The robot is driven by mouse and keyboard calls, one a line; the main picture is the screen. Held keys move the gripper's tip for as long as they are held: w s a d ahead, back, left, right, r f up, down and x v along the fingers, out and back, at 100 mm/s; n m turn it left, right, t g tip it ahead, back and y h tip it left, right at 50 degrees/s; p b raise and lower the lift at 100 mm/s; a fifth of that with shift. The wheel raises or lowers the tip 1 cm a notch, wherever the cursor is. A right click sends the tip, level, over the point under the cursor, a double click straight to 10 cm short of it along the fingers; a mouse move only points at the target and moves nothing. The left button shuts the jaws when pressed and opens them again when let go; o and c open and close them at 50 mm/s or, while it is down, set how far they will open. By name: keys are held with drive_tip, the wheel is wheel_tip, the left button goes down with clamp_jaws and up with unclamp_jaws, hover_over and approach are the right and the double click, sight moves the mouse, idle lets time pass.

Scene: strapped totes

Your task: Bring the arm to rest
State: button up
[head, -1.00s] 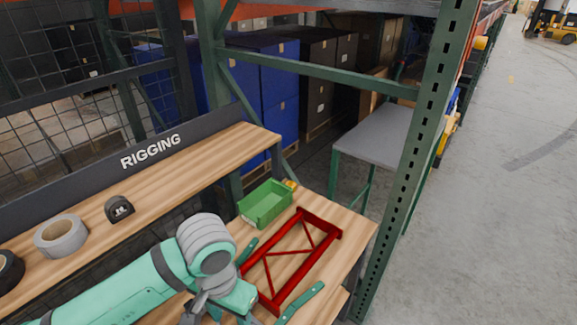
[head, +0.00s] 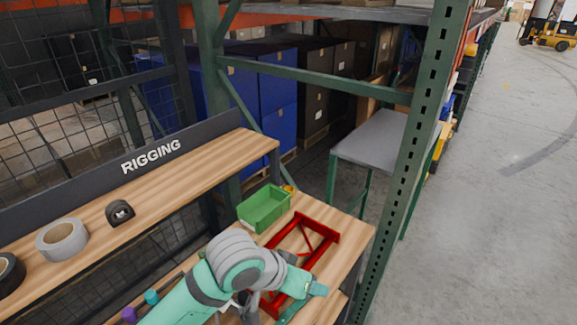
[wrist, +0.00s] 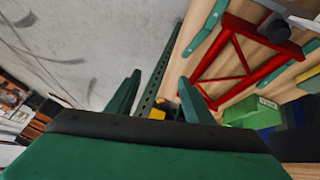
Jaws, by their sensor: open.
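My gripper (wrist: 159,78) is open in the wrist view, with its two dark green fingers apart and nothing between them. In the head view my teal and grey arm reaches in from the bottom, and its wrist hangs over the bench; the fingers cannot be made out there. The arm covers the near part of a red triangular-braced frame (head: 329,228) lying on the bench. The frame also shows in the wrist view (wrist: 232,62), off to the right of the fingers. A teal strip (wrist: 201,32) lies beside it.
A green bin (head: 265,208) stands on the bench behind the frame. A tape measure (head: 120,212) and a grey tape roll (head: 62,240) are on the raised shelf (head: 200,172). A green rack post (head: 402,160) rises at the bench's right. Open floor (head: 490,220) lies beyond.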

drive_tip(key=w+d+r+n+t+h, duration=0.1)
drive_tip(key=w+d+r+t+h, duration=0.25)
drive_tip(key=d+r, duration=0.2)
drive_tip(key=w+d+r+n+t+h, duration=0.1)
drive_tip(key=w+d+r+t+h, duration=0.15)
drive_tip(key=d+r+h, duration=0.35)
drive_tip(key=s+a+f+n+t+y, duration=0.4)
drive_tip(key=s+f+n+y, duration=0.25)
drive_tip(key=f, duration=0.35)
drive_tip(key=s+a+f+n+t+y, duration=0.45)
drive_tip(key=f+y, duration=0.25)
drive_tip(key=f, duration=0.3)
drive_tip(key=s+a+f+m+g, duration=0.1)
drive_tip(key=s+a+f+m, duration=0.1)
drive_tip(key=s, duration=0.6)
drive_tip(key=s+a+f+m+g+y, duration=0.1)
drive_tip(key=s+a+f+m, duration=0.1)
drive_tip(key=s, duration=0.6)
drive_tip(key=s+a+f+m+g, duration=0.1)
drive_tip(key=s+a+f+m, duration=0.2)
drive_tip(key=s, duration=0.5)
drive_tip(key=shift+s+f+y, duration=0.2)
drive_tip(key=shift+f+y, duration=0.2)
